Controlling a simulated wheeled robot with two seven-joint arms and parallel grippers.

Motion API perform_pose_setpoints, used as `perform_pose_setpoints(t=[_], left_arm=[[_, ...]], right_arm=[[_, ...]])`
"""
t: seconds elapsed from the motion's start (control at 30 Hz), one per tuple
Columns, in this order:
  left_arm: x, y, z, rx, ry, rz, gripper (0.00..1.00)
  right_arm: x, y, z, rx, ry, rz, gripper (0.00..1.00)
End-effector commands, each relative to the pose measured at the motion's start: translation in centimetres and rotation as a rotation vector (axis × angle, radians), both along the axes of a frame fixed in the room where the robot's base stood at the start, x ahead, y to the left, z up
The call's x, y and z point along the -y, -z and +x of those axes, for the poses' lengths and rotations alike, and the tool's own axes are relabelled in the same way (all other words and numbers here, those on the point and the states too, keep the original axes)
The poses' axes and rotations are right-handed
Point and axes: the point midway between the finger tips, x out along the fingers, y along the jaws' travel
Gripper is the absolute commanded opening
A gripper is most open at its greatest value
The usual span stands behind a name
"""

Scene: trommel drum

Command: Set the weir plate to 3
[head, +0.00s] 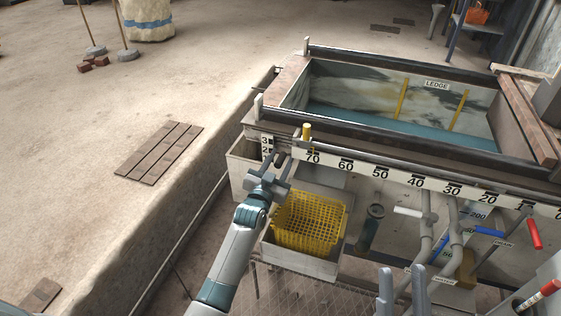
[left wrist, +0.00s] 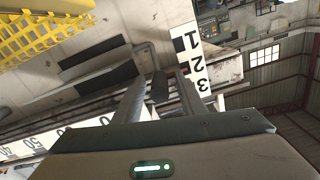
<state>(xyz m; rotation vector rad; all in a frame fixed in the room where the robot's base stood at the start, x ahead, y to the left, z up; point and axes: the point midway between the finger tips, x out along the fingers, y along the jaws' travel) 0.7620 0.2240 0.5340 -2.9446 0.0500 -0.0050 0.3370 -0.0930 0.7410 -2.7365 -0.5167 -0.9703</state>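A white scale strip with black digits stands at the tank's near left corner (head: 267,146). The left wrist view shows its 1, 2 and 3 (left wrist: 191,55). My left gripper (head: 283,158) is at this corner, just right of the strip. In the left wrist view its fingers (left wrist: 160,82) are apart, with a dark bar (left wrist: 158,90) showing between them. I cannot tell whether they touch it. The weir plate and its level are not clearly made out, partly behind my gripper. My right gripper (head: 401,283) is low in the head view, fingers apart and empty.
A long ruler (head: 381,175) runs along the tank front, with a yellow peg (head: 306,132) near 70. A yellow basket (head: 309,220) sits in a tray below. Pipes and red (head: 534,233) and blue (head: 489,232) handles crowd the right. The tank (head: 430,117) holds water.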

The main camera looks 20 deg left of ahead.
Motion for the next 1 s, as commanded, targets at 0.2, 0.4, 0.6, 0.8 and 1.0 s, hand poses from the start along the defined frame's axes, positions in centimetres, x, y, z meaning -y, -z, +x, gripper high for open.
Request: perform_pose_setpoints(t=[0.2,0.4,0.6,0.8,1.0], left_arm=[[0.0,0.0,0.0,0.0,0.0,0.0,0.37],[0.0,0.0,0.0,0.0,0.0,0.0,0.04],[0.0,0.0,0.0,0.0,0.0,0.0,0.0],[0.0,-0.7,0.0,0.0,0.0,0.0,0.0],[0.0,-1.9,0.1,0.003,0.001,0.0,0.0]], right_arm=[[0.0,-0.1,0.0,0.002,0.0,0.001,0.31],[0.0,-0.1,0.0,0.003,0.001,0.0,0.31],[0.0,-0.1,0.0,0.002,0.001,0.0,0.31],[-0.3,1.1,1.0,-0.082,-0.004,-0.028,0.31],[-0.7,3.6,2.5,-0.241,-0.01,-0.082,0.31]])
